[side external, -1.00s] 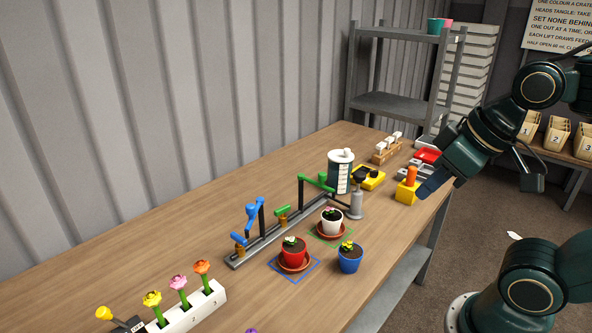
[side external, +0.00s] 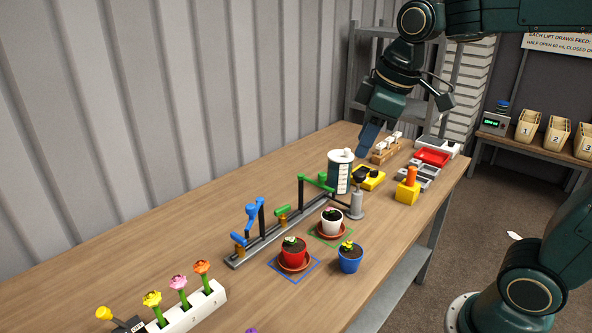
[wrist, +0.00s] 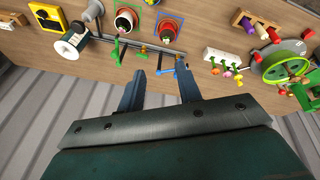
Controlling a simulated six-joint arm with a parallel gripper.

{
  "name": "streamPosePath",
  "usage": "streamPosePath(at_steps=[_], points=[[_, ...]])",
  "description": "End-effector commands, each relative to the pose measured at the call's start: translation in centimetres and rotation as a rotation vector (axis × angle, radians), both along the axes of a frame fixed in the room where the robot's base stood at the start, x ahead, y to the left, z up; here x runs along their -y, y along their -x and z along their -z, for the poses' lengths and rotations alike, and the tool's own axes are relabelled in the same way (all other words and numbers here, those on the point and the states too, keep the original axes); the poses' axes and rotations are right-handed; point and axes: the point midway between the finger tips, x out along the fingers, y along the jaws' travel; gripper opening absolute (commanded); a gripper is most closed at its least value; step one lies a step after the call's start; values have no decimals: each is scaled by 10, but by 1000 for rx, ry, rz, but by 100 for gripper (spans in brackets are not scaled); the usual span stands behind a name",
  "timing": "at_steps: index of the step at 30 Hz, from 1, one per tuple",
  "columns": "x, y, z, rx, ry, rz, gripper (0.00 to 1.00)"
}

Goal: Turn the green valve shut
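The green valve (side external: 283,210) is a green lever on a brass body, on the grey rail (side external: 262,240) in the middle of the table. A blue valve (side external: 239,238) with a brass body sits at the rail's near end. A green spout arm (side external: 316,182) stands on a post toward the tank. My gripper (side external: 363,153) is above the table, beyond and right of the green valve, apart from it. In the wrist view my gripper (wrist: 160,78) has its two fingers spread with nothing between them. The rail (wrist: 150,46) shows beyond the fingertips.
A white pot (side external: 332,226), a red pot (side external: 293,255) and a blue pot (side external: 349,262) stand in front of the rail. Yellow blocks and trays lie at the far right. The table's left back is clear.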

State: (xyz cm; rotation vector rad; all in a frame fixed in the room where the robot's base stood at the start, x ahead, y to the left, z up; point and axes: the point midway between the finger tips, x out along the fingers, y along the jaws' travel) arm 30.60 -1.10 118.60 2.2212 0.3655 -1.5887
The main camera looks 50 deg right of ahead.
Motion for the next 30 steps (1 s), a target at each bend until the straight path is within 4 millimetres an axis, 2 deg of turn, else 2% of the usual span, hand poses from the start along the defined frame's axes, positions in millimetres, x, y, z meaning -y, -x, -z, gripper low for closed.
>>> streamPosePath(at_steps=[3,14,23,30], points=[[3,-28,2,-36,28,-81,35],[15,-109,22,-130,95,-340,35],[27,-173,58,-204,131,-562,35],[37,-217,100,-258,145,-742,35]])
